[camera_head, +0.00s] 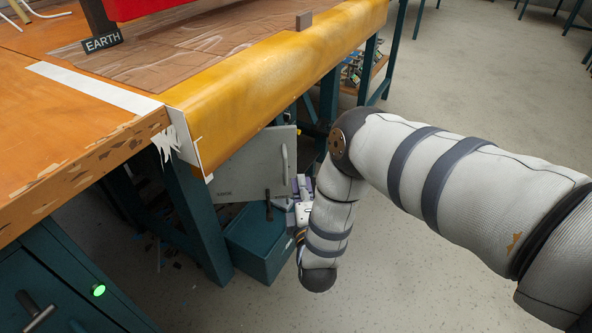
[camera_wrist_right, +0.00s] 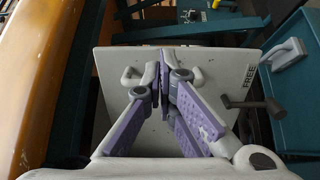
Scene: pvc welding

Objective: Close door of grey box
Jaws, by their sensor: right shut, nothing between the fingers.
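The grey door panel (camera_head: 250,165) of the box shows under the workbench, with a light bar handle (camera_head: 284,160) near its right edge. In the right wrist view the panel (camera_wrist_right: 205,85) spans the middle, with dark lettering at its right side. The box body behind it is mostly hidden, and I cannot tell how far the door stands open. My right gripper (camera_head: 302,186) is beside the panel's lower right edge. In the wrist view its purple fingers (camera_wrist_right: 164,68) are shut and empty in front of the panel; contact is unclear. My left gripper is out of view.
A teal box (camera_head: 268,245) stands on the floor below the panel, with a dark lever (camera_head: 268,207) above it. The yellow-edged workbench (camera_head: 260,85) overhangs on teal legs. Open floor (camera_head: 470,80) lies to the right.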

